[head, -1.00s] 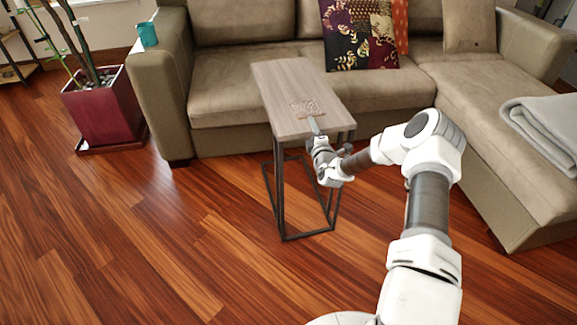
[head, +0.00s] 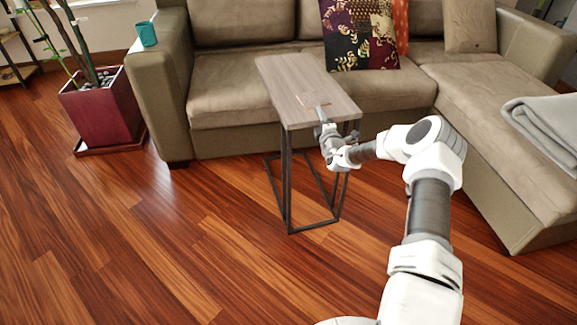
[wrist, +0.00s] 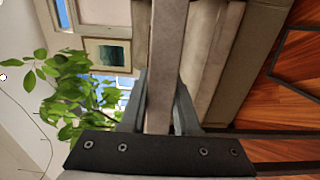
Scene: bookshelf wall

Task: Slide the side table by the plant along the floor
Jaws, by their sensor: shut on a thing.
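The side table (head: 292,84) has a grey-brown wooden top and a dark metal frame. It stands upright on the floor in front of the sofa in the head view, its top reaching over the seat edge. My gripper (head: 321,119) is at the near end of the top. In the wrist view my gripper (wrist: 159,105) has a finger on each side of the tabletop's edge (wrist: 168,55) and is shut on it. The plant (head: 76,45) stands in a dark red pot (head: 103,112) at the left; its leaves show in the wrist view (wrist: 72,92).
The beige sofa (head: 232,92) runs behind the table, with its chaise (head: 490,130) at the right. A teal cup (head: 147,34) sits on the left armrest. A grey blanket (head: 548,125) lies on the chaise. The wooden floor (head: 130,235) is clear in front and left.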

